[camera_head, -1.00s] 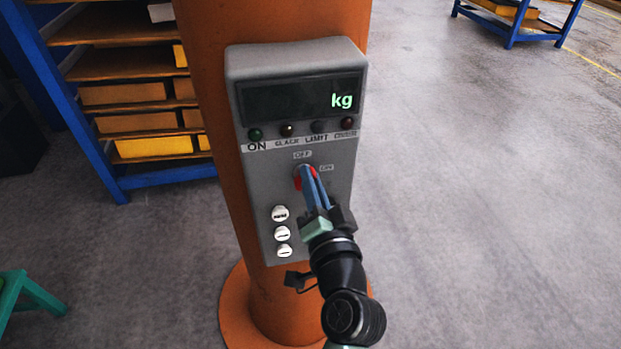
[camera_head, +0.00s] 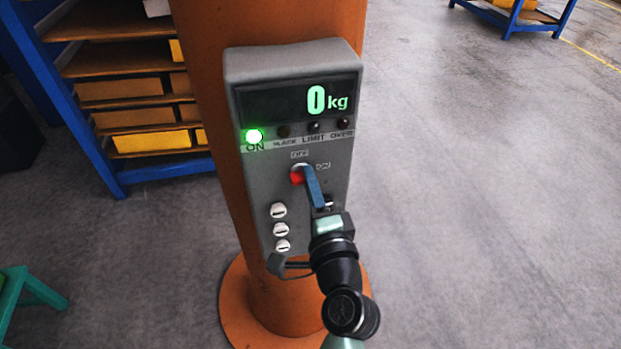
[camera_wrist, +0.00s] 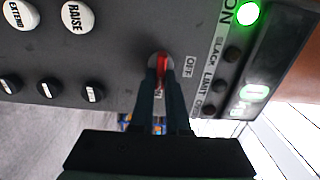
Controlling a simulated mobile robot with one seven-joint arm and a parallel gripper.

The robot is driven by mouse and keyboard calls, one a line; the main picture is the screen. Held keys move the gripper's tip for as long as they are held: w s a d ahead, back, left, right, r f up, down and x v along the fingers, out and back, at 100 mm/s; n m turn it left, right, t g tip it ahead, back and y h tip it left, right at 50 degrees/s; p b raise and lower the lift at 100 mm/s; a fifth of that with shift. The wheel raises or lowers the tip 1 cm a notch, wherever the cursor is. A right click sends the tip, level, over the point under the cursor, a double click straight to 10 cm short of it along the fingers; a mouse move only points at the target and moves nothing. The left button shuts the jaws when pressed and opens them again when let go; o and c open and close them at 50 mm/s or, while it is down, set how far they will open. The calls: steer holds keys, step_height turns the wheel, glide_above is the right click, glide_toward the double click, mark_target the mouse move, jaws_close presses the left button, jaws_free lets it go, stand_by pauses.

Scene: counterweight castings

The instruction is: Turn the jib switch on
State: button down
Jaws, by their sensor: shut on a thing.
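The jib switch (camera_head: 297,176) is a red rotary knob on the grey control box (camera_head: 262,190), between the OFF and ON labels. My gripper (camera_head: 305,178) reaches up from the lower right with its blue fingers on the knob. In the wrist view my gripper (camera_wrist: 161,75) is shut on the red switch (camera_wrist: 161,62), one finger on each side. The display (camera_head: 300,101) reads "0 kg". The green ON lamp (camera_head: 254,136) is lit brightly. The fingers hide part of the knob.
The box is mounted on an orange column (camera_head: 205,60). Several white push buttons (camera_head: 280,230) sit left of my gripper. A blue-framed shelf with boxes (camera_head: 110,90) stands behind at left, and a green stool (camera_head: 20,300) at lower left.

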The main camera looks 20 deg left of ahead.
stand_by(0.5)
steer(key=c, duration=0.9)
jaws_free()
steer(key=shift+s+d, duration=0.1)
steer(key=b+v, duration=0.4)
steer(key=v, duration=0.8)
steer(key=shift+s+d, duration=0.2)
steer(key=shift+s, duration=0.1)
